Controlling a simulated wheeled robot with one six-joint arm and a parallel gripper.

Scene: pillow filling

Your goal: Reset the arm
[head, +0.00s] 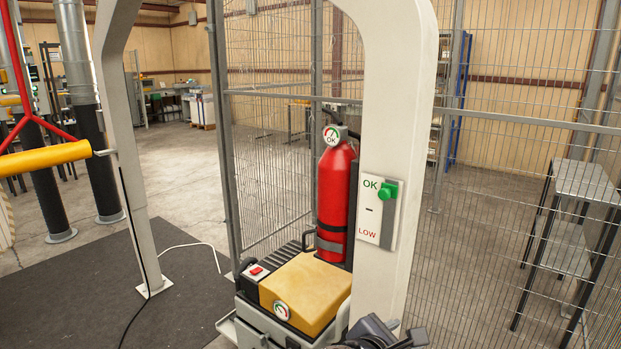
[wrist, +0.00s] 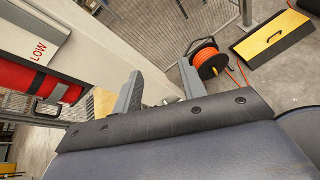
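My gripper (wrist: 161,78) shows in the wrist view with its two grey fingers spread apart. Nothing is held between them; floor and part of a white frame show in the gap. In the head view only a dark part of my arm shows at the bottom edge, in front of the foot of the white post (head: 385,120). The fingers cannot be made out there. The rest of the arm is out of the picture.
A white panel (head: 371,225) marked OK and LOW has its green slider (head: 388,192) beside OK. A red extinguisher (head: 334,200) stands behind a yellow block (head: 305,285). Wire fence (head: 530,130) stands behind. An orange cable reel (wrist: 208,62) is on the floor.

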